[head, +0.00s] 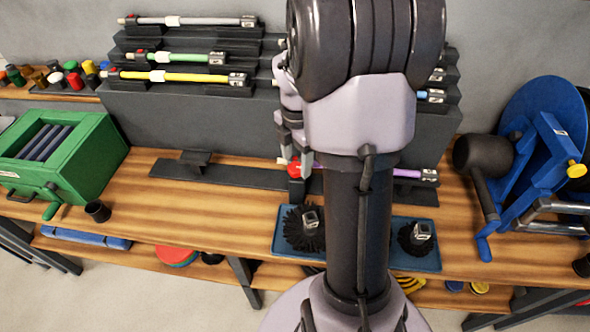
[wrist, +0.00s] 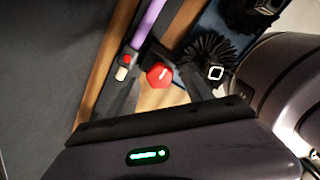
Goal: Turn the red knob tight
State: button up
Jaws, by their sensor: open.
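The red knob (head: 294,171) sits at the left part of the low dark rack on the bench, right below my gripper (head: 296,160). In the wrist view the red knob (wrist: 159,76) has a pale mark on its face and lies between my two open fingers (wrist: 160,92), with a visible gap on each side. The fingers hold nothing. A purple rod (wrist: 149,22) runs beside the knob, with a small red button and a beige tip at its end. In the head view my arm hides most of the purple rod (head: 408,173).
A blue tray (head: 283,242) with black round brushes (head: 303,232) stands in front of the rack. Stepped racks with white, green and yellow rods (head: 185,77) rise behind. A green box (head: 95,160) is on the left and a blue reel (head: 540,110) on the right.

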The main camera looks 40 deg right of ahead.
jog(key=shift+f, duration=0.75)
jog(key=shift+c, duration=0.2)
grip_shut()
